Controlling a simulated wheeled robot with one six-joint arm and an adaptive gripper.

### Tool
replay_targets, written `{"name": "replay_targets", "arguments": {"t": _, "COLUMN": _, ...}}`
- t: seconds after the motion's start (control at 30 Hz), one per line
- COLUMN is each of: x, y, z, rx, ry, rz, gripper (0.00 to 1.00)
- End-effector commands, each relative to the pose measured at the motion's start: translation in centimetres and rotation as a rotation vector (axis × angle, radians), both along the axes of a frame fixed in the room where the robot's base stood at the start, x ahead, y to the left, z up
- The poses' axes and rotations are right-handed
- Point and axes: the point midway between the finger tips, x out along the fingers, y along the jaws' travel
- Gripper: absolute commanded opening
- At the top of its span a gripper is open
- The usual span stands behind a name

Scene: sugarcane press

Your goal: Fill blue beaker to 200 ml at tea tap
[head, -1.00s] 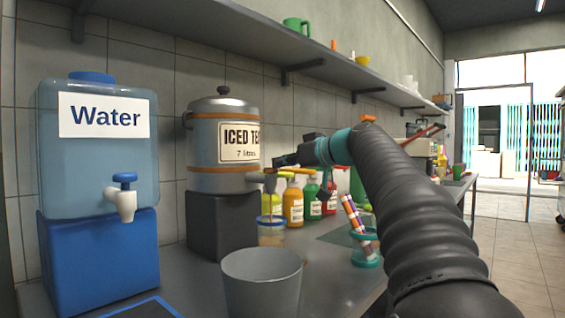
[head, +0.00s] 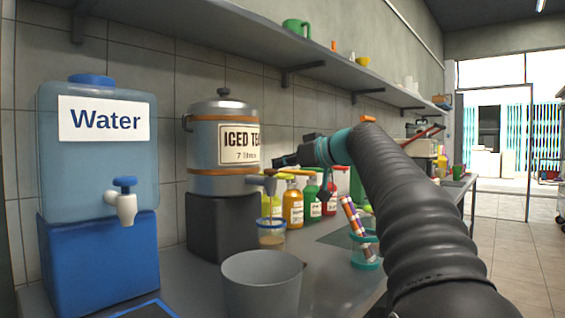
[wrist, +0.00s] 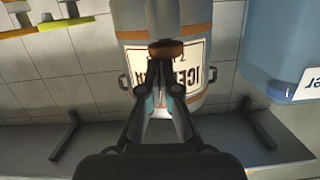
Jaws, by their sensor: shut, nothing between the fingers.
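The iced tea dispenser (head: 222,180) is a grey urn with copper bands and an ICED TEA label, standing on a dark block. Its tea tap (head: 268,184) is at the lower right front. A small clear beaker (head: 271,240) with a blue-tinted rim stands below the tap and holds tan liquid. A thin tan stream seems to run from the tap into it. Its level marks are too small to read. My gripper (head: 279,162) is shut and empty beside the urn, just above the tap. In the wrist view its fingers (wrist: 165,97) close together in front of the label.
A water dispenser (head: 98,150) on a blue block stands at left. A grey bucket (head: 262,285) stands in front of the beaker. Several colored bottles (head: 292,205) stand behind, and a teal-rimmed holder (head: 364,250) with striped sticks at right. A shelf (head: 250,40) runs above.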

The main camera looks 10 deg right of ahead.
Motion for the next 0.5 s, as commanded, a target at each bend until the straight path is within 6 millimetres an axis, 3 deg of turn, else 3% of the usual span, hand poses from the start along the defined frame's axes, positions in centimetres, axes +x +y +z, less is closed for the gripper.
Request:
{"name": "replay_targets", "arguments": {"t": 0.2, "x": 0.0, "y": -0.1, "z": 3.9, "rx": 0.001, "ry": -0.003, "rz": 0.001, "gripper": 0.00}}
{"name": "replay_targets", "arguments": {"t": 0.5, "x": -4.4, "y": -3.3, "z": 4.5, "rx": 0.002, "ry": -0.010, "rz": -0.003, "gripper": 0.00}}
